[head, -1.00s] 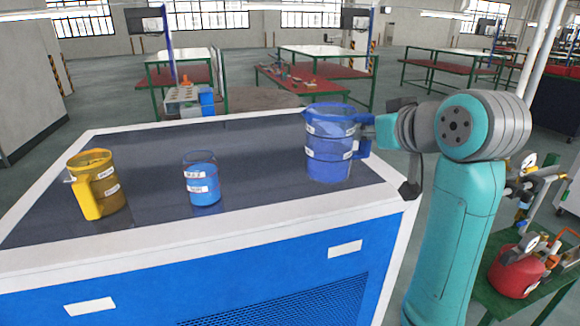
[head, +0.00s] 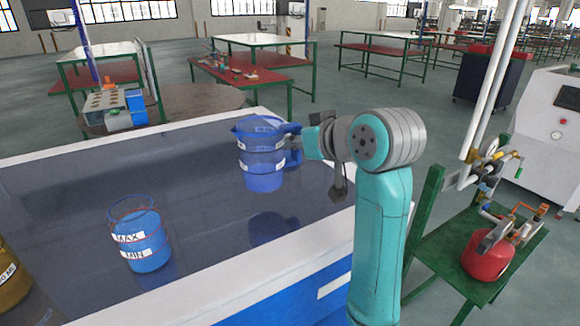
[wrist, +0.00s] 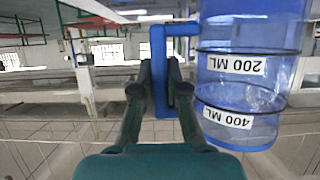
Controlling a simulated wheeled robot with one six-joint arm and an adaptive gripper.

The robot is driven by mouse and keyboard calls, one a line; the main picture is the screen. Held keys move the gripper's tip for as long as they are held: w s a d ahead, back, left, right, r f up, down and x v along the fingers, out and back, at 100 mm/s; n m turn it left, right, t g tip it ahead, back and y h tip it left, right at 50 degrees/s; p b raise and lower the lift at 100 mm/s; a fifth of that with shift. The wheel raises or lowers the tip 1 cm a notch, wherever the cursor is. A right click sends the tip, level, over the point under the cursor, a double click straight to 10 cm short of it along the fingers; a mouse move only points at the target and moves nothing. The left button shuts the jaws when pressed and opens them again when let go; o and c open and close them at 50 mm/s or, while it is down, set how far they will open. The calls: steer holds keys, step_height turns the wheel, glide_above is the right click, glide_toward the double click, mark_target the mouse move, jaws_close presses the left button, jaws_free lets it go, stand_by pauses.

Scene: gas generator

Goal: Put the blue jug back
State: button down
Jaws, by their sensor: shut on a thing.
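The blue jug (head: 262,160) is upright, a little above the dark top of the blue-and-white cabinet (head: 190,185). Its reflection shows apart below it. My gripper (head: 299,146) reaches from the right and is shut on the jug's handle. In the wrist view the fingers (wrist: 161,92) are on either side of the handle, and the jug (wrist: 242,82) fills the right, its 200 ML and 400 ML labels upside down. The contact is partly hidden in the head view.
A clear beaker with blue liquid (head: 142,238) stands on the top at front left. A yellow jug (head: 10,278) is cut off at the left edge. A green table (head: 440,245) with a red canister (head: 487,253) stands right of my arm. The top behind the beaker is clear.

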mark_target(300, 162)
steer(key=shift+f, duration=2.45)
steer(key=shift+f, duration=0.15)
steer(key=c, duration=1.2)
jaws_free()
steer(key=shift+d+r, duration=0.1)
steer(key=shift+r, duration=0.1)
steer(key=v, duration=1.2)
steer(key=shift+d+f, duration=0.1)
steer(key=shift+f, duration=0.05)
